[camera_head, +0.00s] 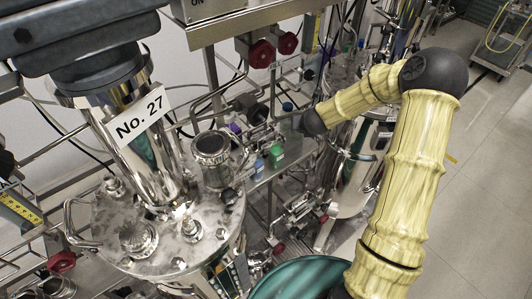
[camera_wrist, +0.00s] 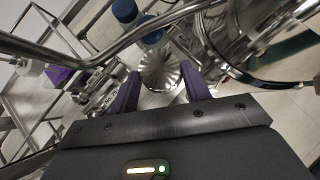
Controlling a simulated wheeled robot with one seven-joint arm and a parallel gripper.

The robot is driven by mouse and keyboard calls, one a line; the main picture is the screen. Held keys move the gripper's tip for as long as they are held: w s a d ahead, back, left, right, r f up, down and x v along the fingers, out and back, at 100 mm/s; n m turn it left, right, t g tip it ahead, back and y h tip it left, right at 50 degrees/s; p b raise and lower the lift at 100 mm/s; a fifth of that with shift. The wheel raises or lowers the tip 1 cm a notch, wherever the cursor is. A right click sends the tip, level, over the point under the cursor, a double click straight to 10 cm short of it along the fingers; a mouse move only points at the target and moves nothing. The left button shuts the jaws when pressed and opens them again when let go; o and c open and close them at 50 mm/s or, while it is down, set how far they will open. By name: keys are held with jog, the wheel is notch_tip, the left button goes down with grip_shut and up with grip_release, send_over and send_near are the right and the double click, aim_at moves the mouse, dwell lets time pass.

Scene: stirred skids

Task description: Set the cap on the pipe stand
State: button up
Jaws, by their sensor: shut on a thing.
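In the wrist view, my gripper (camera_wrist: 159,72) has its two purple fingers on either side of a shiny, ribbed, round metal piece (camera_wrist: 161,76). This looks like the cap, and my gripper is shut on it. In the head view, my arm reaches in from the right, and I cannot clearly make out the fingers and cap among the metal parts. A short upright metal cylinder with a dark round top (camera_head: 211,150) stands by the lid of the No. 27 vessel. I cannot tell whether it is the pipe stand.
The steel vessel lid (camera_head: 160,250) carries several fittings. Small bottles, one green-capped (camera_head: 277,152), stand on a narrow shelf near the middle. A blue bottle (camera_wrist: 125,11) and a metal tube (camera_wrist: 130,40) lie close beyond my fingers. Open floor (camera_head: 490,170) is at the right.

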jog(key=shift+d+f+b, duration=0.25)
jog(key=shift+f+b, duration=0.1)
jog(key=shift+f, duration=0.05)
jog(key=s+d+f+n+g+y+b, duration=0.2)
jog(key=s+d+f+n+y+b, duration=0.1)
jog(key=s+d+n+b, duration=0.2)
jog(key=s+d+f+n+g+y+b, duration=0.2)
jog(key=s+d+f+n+y+b, duration=0.2)
jog(key=d+b, duration=0.5)
jog(key=shift+s+d+n+b, duration=0.3)
jog(key=shift+s+n+b, duration=0.15)
jog(key=shift+n+b, duration=0.75)
jog(key=p, duration=0.3)
send_near(291, 150)
jog(key=shift+w+a+r, duration=0.1)
jog(key=shift+w+a, duration=0.3)
jog(key=shift+a, duration=0.2)
jog(key=shift+w+a+r, duration=0.1)
jog(key=shift+w+a, duration=0.35)
jog(key=shift+a, duration=0.15)
jog(key=shift+f, duration=0.15)
jog(key=shift+f+p, duration=0.35)
jog(key=shift+f, duration=1.3)
